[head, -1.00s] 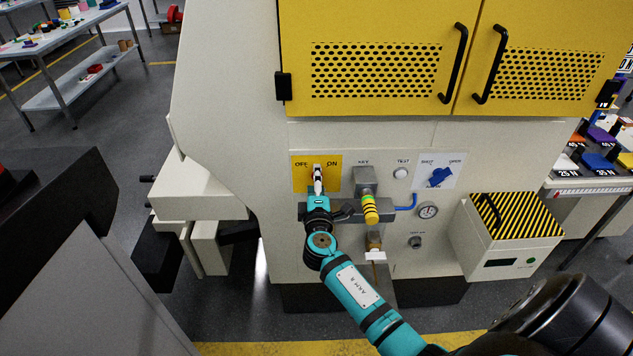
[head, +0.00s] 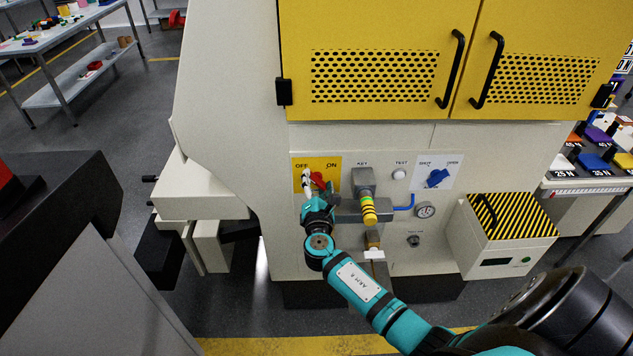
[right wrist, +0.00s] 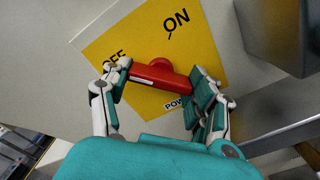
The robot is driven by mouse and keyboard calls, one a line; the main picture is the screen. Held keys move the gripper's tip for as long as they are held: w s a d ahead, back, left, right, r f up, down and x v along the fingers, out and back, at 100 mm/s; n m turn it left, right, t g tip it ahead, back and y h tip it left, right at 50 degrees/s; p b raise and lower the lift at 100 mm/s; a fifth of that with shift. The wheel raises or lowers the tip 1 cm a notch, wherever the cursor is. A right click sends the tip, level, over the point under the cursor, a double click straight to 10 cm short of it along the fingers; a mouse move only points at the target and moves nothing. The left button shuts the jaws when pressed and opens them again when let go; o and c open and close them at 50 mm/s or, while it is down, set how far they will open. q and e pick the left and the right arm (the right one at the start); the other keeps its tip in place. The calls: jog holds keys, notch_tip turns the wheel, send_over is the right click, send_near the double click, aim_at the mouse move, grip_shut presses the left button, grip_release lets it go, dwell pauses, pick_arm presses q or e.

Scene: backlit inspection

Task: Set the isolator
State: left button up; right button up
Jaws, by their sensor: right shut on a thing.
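The isolator is a red handle (head: 319,180) on a yellow plate (head: 331,165) marked OFF and ON, on the machine's front. In the right wrist view the red handle (right wrist: 158,76) lies aslant, with one end by OFF and the other by the partly hidden power label. My right gripper (head: 308,183) is at the plate's left half, over the handle. In the right wrist view the fingers of my right gripper (right wrist: 160,88) are shut on the handle, one at each end. Part of the handle is hidden by the fingers. My left gripper is not in view.
Right of the plate are a key fitting with a yellow-banded grip (head: 369,209), a test button (head: 399,174), a blue knob (head: 437,178) and a gauge (head: 425,210). A striped box (head: 505,225) stands lower right. Yellow doors (head: 375,60) are above.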

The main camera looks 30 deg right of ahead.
jog(key=shift+a+f+n, duration=0.1)
jog(key=shift+f+n, duration=0.2)
jog(key=shift+n, duration=0.1)
jog(key=o, duration=0.9)
jog(key=shift+s, duration=0.1)
jog(key=shift+o, duration=1.4)
jog(key=shift+r, duration=0.2)
jog(key=v, duration=1.2)
